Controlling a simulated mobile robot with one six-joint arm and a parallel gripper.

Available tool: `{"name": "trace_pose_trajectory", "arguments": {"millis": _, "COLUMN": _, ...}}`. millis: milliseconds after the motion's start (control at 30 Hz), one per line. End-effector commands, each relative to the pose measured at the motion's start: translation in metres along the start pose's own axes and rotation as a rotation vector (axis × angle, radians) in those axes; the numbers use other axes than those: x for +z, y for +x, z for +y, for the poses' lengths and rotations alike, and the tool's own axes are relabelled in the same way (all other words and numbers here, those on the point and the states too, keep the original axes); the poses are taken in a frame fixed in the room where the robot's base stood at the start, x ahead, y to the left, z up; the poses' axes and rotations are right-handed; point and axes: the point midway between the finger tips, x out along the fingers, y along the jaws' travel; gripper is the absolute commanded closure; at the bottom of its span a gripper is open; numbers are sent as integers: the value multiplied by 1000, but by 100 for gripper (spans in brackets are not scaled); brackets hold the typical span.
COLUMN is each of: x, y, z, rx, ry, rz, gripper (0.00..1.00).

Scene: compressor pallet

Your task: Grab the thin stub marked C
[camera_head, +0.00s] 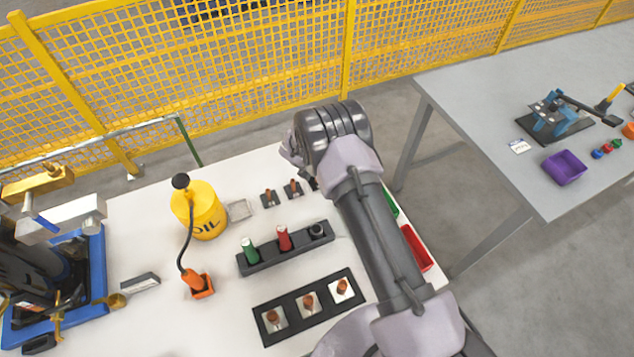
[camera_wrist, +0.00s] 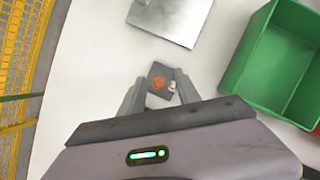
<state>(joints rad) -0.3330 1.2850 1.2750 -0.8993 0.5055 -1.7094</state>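In the wrist view, a small copper-coloured stub (camera_wrist: 158,83) stands in a dark square holder (camera_wrist: 162,72) with a small white mark beside it. I cannot read the letter. My gripper (camera_wrist: 160,77) is open, its fingers on either side of the holder, with no visible contact. In the head view, two thin copper stubs stand in small dark holders, one on the left (camera_head: 269,196) and one on the right (camera_head: 293,187). My arm hides the gripper there, and I cannot tell which stub is between the fingers. Thicker copper pieces (camera_head: 308,300) sit in a black tray (camera_head: 291,325).
A green bin (camera_wrist: 252,50) lies right of the fingers, with a red bin (camera_head: 415,248) beside it. A grey metal plate (camera_wrist: 172,15) lies ahead. A yellow oil can (camera_head: 203,212) and a black rack (camera_head: 270,262) stand on the white table. A yellow fence (camera_head: 260,60) runs behind.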

Motion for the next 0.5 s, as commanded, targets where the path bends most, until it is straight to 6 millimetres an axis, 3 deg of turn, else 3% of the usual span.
{"name": "trace_pose_trajectory", "arguments": {"millis": 100, "x": -1, "y": 15, "z": 0, "rx": 0, "ry": 1, "rz": 0, "gripper": 61}}
{"name": "trace_pose_trajectory", "arguments": {"millis": 300, "x": 0, "y": 14, "z": 0, "rx": 0, "ry": 0, "rz": 0, "gripper": 61}}
{"name": "trace_pose_trajectory", "arguments": {"millis": 500, "x": 0, "y": 14, "z": 0, "rx": 0, "ry": 0, "rz": 0, "gripper": 98}}
